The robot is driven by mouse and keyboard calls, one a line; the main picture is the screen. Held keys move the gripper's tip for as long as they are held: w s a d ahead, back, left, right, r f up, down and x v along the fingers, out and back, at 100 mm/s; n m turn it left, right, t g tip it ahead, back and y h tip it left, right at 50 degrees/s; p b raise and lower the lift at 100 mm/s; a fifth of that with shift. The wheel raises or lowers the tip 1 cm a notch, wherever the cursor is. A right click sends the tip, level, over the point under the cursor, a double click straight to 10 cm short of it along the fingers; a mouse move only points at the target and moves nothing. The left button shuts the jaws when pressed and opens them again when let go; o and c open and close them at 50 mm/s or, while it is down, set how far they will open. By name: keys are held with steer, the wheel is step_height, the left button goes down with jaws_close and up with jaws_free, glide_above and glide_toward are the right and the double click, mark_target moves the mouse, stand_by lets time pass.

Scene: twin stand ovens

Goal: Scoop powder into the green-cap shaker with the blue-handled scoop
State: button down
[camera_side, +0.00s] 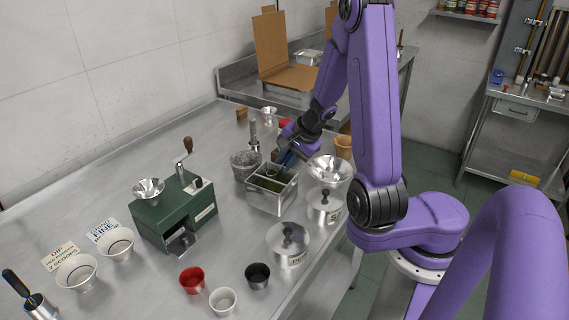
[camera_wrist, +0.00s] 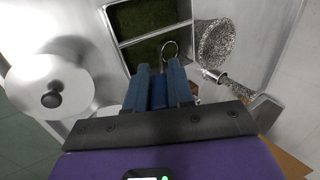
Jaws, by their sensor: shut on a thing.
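My gripper (camera_side: 284,158) is over the compartmented metal box (camera_side: 270,203), pointing down at it. In the wrist view my gripper (camera_wrist: 159,72) is shut on the blue handle (camera_wrist: 159,93) of the scoop. A thin metal loop shows just beyond the fingertips, by the box edge; the rest of the scoop's head is hard to make out. Dark green powder (camera_wrist: 152,52) fills the compartments of the box, and it also shows in the side view (camera_side: 268,183). I cannot make out a green-cap shaker in either view.
A speckled mortar (camera_side: 243,163) stands close left of the box. A metal funnel bowl (camera_side: 330,170) and a lidded pot (camera_side: 324,207) stand on its right.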

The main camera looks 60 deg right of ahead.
steer(key=shift+t, duration=0.7)
steer(key=shift+s+r, duration=0.25)
steer(key=shift+r, duration=0.7)
steer(key=shift+s+r, duration=0.2)
steer(key=shift+r, duration=0.7)
steer(key=shift+s+r, duration=0.25)
steer(key=shift+r, duration=0.7)
steer(key=shift+w+d, duration=0.15)
steer(key=w+d+r+n+g+y, duration=0.1)
steer(key=w+d+r+n+y, duration=0.1)
steer(key=w+d+n, duration=0.4)
steer(key=w+d+r+n+g+y, duration=0.1)
steer(key=w+d+r+n+y, duration=0.15)
steer(key=w+d, duration=0.45)
steer(key=d+f+n+g+y, duration=0.1)
steer(key=d+n+g, duration=0.1)
steer(key=d+n, duration=0.2)
steer(key=s+d+f+n+g+y, duration=0.1)
steer(key=d+f+n+g, duration=0.1)
steer(key=d, duration=0.6)
steer(key=n+g, duration=0.1)
steer(key=n, duration=0.1)
steer(key=shift+n, duration=0.35)
